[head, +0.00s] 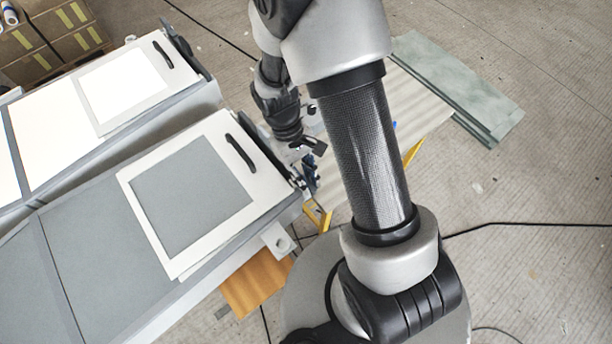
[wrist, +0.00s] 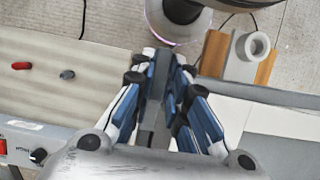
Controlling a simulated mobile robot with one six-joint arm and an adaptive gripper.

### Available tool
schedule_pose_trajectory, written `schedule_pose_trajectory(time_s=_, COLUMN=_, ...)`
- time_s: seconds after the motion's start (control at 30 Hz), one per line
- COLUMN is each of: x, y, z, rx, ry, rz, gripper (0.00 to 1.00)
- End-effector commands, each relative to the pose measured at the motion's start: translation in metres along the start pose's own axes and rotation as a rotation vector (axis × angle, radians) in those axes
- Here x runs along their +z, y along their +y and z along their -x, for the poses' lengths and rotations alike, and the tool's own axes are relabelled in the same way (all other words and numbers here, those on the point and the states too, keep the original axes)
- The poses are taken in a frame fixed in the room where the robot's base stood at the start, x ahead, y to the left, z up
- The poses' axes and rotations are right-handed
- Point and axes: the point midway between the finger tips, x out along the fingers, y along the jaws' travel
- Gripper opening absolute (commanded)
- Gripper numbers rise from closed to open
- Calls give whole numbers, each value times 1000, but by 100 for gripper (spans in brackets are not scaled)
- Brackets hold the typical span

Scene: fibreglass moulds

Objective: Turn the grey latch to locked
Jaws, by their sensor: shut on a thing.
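My gripper (head: 309,178) is at the right end of the near grey mould (head: 95,250), beside its white-framed lid (head: 150,236). In the wrist view its blue fingers (wrist: 170,88) are closed around a narrow grey bar, which appears to be the grey latch (wrist: 153,118). The bar runs lengthwise between the fingers, and part of it is hidden by them. In the head view the latch is too small and covered to make out. I see no marking that tells whether it is locked.
The lid carries a black handle (head: 240,153). A second mould with a white panel (head: 122,88) stands behind. A ribbed pale surface (wrist: 45,100) holds a red knob (wrist: 21,65) and a grey knob (wrist: 67,75). A white ring bracket (wrist: 253,46) is nearby. Cables cross the floor.

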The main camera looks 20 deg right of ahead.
Motion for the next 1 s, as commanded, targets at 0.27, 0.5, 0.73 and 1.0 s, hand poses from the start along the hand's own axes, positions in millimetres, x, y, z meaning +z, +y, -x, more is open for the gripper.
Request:
schedule_pose_trajectory(time_s=0.27, x=0, y=0, z=-1, rx=5, ry=0, rz=13, gripper=0)
schedule_pose_trajectory(time_s=0.5, x=0, y=0, z=-1, rx=5, ry=0, rz=13, gripper=17)
schedule_pose_trajectory(time_s=0.73, x=0, y=0, z=0, rx=4, ry=0, rz=11, gripper=33)
schedule_pose_trajectory(time_s=1.0, x=0, y=0, z=0, rx=4, ry=0, rz=10, gripper=35)
